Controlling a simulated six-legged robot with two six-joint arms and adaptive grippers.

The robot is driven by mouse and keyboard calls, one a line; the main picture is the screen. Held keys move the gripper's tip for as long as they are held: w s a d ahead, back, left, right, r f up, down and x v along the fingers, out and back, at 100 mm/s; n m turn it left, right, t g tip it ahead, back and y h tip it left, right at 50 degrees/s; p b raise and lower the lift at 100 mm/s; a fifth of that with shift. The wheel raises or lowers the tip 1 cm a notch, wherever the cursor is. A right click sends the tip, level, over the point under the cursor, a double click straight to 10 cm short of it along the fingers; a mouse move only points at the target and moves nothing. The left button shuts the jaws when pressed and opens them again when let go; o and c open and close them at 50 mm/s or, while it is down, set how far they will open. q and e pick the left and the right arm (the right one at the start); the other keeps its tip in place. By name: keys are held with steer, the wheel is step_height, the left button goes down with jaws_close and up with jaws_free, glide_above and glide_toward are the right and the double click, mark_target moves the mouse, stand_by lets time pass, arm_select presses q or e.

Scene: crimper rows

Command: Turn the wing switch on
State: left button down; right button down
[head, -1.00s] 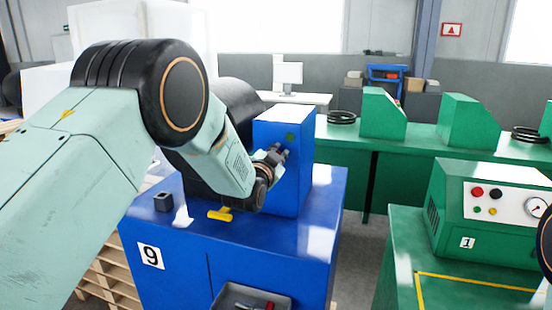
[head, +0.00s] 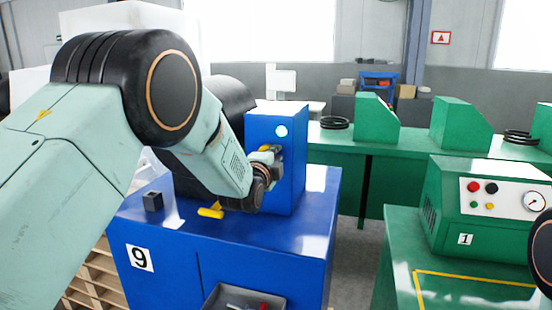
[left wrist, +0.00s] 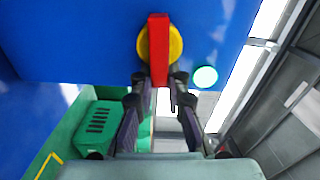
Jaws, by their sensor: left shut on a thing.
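The wing switch is a red bar handle (left wrist: 158,38) on a yellow round disc (left wrist: 175,45), on the face of a blue box (head: 262,185) atop the blue machine marked 9. My left gripper (head: 272,156) is at that face and hides most of the switch in the head view. In the left wrist view, my left gripper (left wrist: 160,79) has its fingertips on both sides of the handle's near end, shut on it. A round lamp (left wrist: 205,77) beside the switch glows pale cyan-green; it also glows in the head view (head: 281,131). My right gripper is out of view.
The blue machine's top (head: 315,215) carries a small dark block (head: 153,201) and a yellow T-shaped piece (head: 210,212). A grey tray (head: 270,297) sits at its front. A green machine marked 1 (head: 440,220) stands to the right, with a gap between.

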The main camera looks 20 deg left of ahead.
arm_select(q)
steer(key=shift+a+f+m, duration=0.25)
steer(key=shift+f+m, duration=0.1)
steer(key=shift+m, duration=0.15)
steer(key=c, duration=1.5)
jaws_free()
steer(key=shift+r, duration=0.1)
steer(key=shift+o, duration=0.9)
steer(key=shift+a, duration=0.2)
steer(key=shift+d, duration=0.25)
steer(key=s, duration=1.2)
steer(key=shift+a, duration=0.2)
